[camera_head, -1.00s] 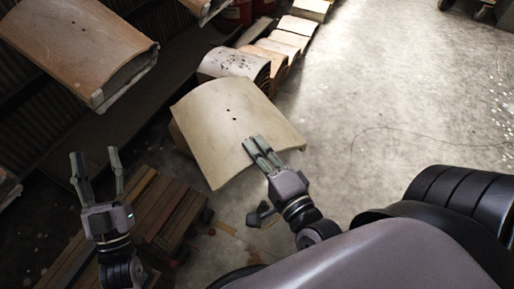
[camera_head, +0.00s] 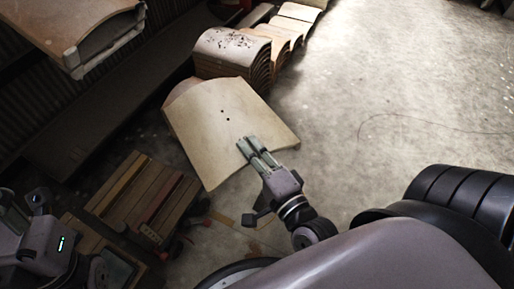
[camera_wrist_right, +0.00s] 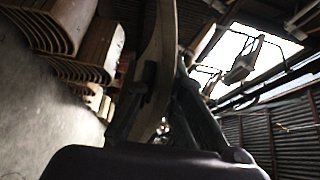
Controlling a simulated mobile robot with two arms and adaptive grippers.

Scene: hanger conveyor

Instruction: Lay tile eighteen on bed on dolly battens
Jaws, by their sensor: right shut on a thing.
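A pale curved tile (camera_head: 215,120) with two small dark holes is held in the middle of the head view. My right gripper (camera_head: 256,150) is shut on its right edge. In the right wrist view the tile (camera_wrist_right: 160,60) shows edge-on between the fingers. The dolly with wooden battens (camera_head: 140,195) stands at lower left, and its visible top is bare.
Stacks of curved tiles (camera_head: 232,52) stand behind the held tile. More tiles (camera_head: 85,30) are at upper left, above a dark ledge (camera_head: 100,95). Corrugated metal lines the left side. The concrete floor (camera_head: 390,110) on the right is clear except for a thin cable.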

